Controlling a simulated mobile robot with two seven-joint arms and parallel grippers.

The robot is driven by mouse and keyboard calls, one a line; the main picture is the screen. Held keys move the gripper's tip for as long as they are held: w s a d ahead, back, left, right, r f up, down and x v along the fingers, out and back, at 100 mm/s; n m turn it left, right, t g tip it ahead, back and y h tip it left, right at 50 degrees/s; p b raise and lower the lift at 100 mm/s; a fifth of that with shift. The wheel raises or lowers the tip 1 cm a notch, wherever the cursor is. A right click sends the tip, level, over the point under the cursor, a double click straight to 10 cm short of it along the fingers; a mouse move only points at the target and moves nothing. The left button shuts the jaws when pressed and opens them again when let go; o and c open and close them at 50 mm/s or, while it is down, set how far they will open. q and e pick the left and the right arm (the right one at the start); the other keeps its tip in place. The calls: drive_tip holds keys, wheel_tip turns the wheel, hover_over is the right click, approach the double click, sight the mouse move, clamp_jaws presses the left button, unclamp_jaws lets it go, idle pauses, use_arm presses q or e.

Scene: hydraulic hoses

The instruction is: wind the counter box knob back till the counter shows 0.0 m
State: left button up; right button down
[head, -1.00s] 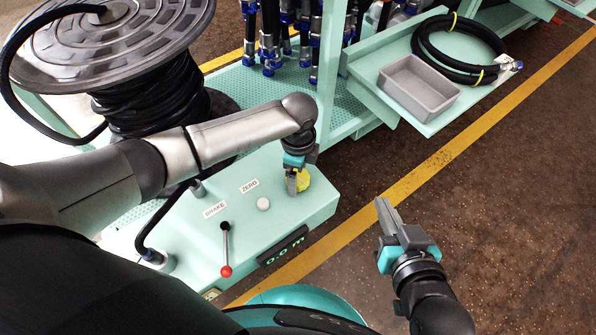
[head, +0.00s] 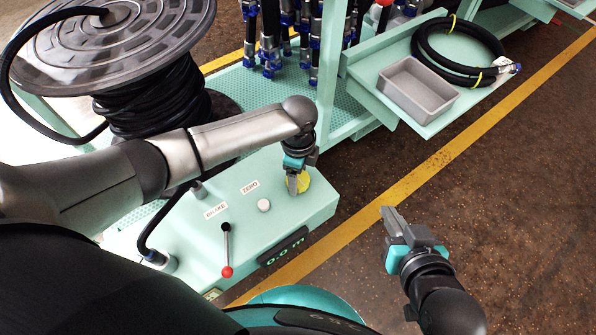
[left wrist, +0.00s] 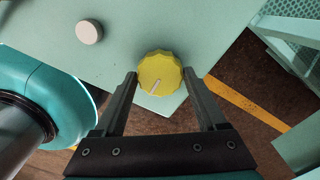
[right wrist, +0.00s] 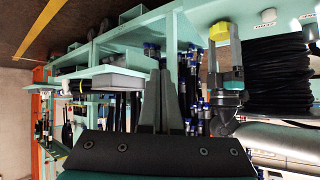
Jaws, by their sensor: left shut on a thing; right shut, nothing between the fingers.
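The yellow counter box knob (head: 303,183) is on top of the pale green counter box (head: 190,245). My left gripper (head: 292,190) is shut on the knob, with a finger on each side of it. In the left wrist view the knob (left wrist: 160,73) shows its white pointer line tilted towards lower left. The counter display (head: 283,246) on the box's front face reads 0.0 m in green. My right gripper (head: 388,212) is shut and empty, in the air to the right of the box. The knob also shows in the right wrist view (right wrist: 219,32).
The box top carries a white ZERO button (head: 264,205) and a red-tipped BRAKE lever (head: 226,250). A hose reel (head: 150,95) stands behind it. A tray shelf (head: 437,124) with a grey bin (head: 417,90) and a coiled hose (head: 455,70) is at upper right. Floor at right is clear.

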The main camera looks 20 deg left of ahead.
use_arm(q)
drive_tip(key=shift+p, duration=0.35)
use_arm(e)
drive_tip(key=shift+s+d+f+g+h, duration=0.1)
drive_tip(key=shift+s+d+g+h, duration=0.2)
drive_tip(key=shift+d+g, duration=0.2)
drive_tip(key=shift+s+d+f+g+h, duration=0.1)
drive_tip(key=shift+s+d+g+h, duration=0.25)
drive_tip(key=shift+d, duration=0.2)
use_arm(q)
drive_tip(key=o, duration=1.3)
use_arm(e)
drive_tip(key=shift+r, duration=0.1)
